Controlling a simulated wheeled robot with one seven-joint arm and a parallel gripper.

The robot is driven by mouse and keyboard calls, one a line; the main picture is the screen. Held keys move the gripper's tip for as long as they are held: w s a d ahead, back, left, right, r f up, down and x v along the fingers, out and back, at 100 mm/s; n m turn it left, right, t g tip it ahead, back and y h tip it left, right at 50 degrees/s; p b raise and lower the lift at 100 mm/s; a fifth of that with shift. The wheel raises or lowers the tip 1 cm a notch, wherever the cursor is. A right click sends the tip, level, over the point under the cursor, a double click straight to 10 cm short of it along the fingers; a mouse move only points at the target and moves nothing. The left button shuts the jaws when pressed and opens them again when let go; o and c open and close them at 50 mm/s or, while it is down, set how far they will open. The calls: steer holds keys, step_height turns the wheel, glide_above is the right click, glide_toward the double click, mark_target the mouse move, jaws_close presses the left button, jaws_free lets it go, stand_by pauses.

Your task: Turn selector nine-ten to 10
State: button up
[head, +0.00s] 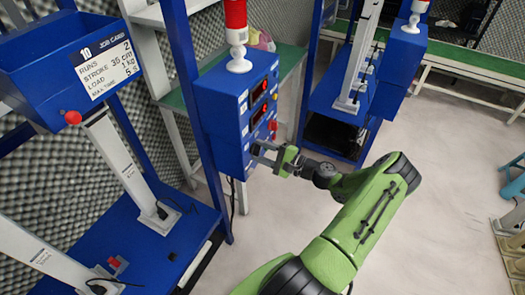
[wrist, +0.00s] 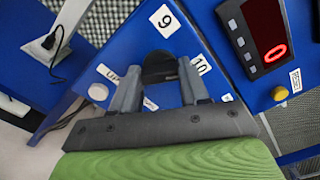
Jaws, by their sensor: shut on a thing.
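The selector nine-ten is a dark round knob (wrist: 160,68) on the blue control box (head: 228,125), seen in the wrist view. In the head view my gripper (head: 260,151) is at the box's lower front; the knob is hidden there.
A red display reading 0 (wrist: 267,30) is beside the selector, with a yellow button (wrist: 280,93) below it. A white button (wrist: 98,92) is at left. A red beacon (head: 237,20) tops the box. A job card (head: 103,65) marked 10 hangs at left.

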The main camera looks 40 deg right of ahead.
steer(key=o, duration=1.1)
steer(key=shift+c, duration=0.2)
steer(key=v, duration=1.5)
steer(key=shift+s+p, duration=0.35)
steer(key=shift+s, duration=0.05)
steer(key=shift+d, duration=0.1)
